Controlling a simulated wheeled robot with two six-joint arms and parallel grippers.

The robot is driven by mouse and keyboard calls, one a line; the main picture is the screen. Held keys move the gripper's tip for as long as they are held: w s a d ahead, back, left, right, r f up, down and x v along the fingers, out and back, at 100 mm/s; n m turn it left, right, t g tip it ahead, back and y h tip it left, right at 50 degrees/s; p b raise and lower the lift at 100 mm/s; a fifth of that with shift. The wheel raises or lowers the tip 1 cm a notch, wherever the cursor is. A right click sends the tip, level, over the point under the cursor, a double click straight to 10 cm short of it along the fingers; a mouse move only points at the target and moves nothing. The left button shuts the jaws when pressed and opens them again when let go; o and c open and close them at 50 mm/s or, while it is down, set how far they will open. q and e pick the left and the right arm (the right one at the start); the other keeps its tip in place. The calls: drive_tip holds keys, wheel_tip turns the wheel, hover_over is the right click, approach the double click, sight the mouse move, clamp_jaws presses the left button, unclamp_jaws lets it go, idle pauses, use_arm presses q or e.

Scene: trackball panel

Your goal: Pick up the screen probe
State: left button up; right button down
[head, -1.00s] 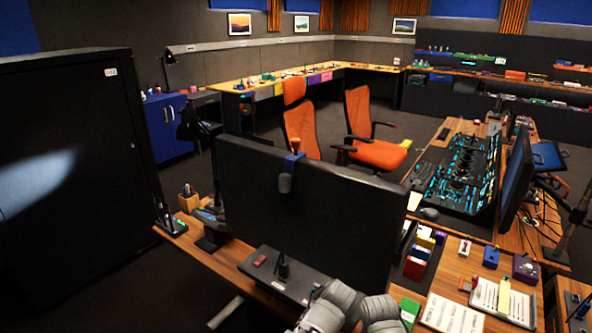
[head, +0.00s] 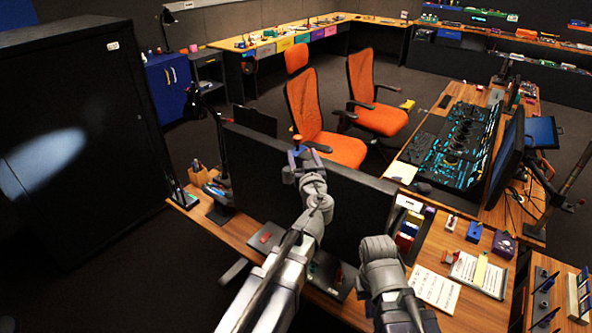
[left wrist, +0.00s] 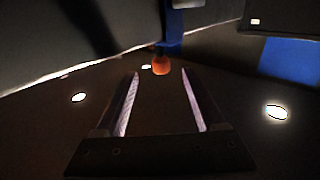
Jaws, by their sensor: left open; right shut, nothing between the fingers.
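The screen probe shows an orange knob (head: 297,138) above a blue clip at the top edge of a large dark monitor (head: 262,165). In the left wrist view its orange end (left wrist: 160,65) lies just beyond the fingertips, roughly centred between them, with a blue part behind it. My left gripper (head: 302,157) is open and empty at the monitor's top edge, close to the probe. It also shows in the left wrist view (left wrist: 160,78), fingers apart. The probe's lower body is hidden by my left gripper. Of my right arm only the wrist and forearm show; its fingers are hidden.
Orange chairs (head: 308,105) stand behind the monitor. A lit control panel (head: 460,140) and another monitor (head: 503,160) are at the right. Coloured boxes (head: 408,228) and paper sheets (head: 435,290) lie on the desk. A tall black cabinet (head: 80,130) stands at the left.

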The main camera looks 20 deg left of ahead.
sight(298, 143)
use_arm(q)
drive_tip(key=shift+r+x, duration=0.2)
drive_tip(key=shift+x, duration=3.65)
drive_tip(key=shift+s, duration=0.1)
drive_tip(key=shift+c, duration=0.4)
clamp_jaws()
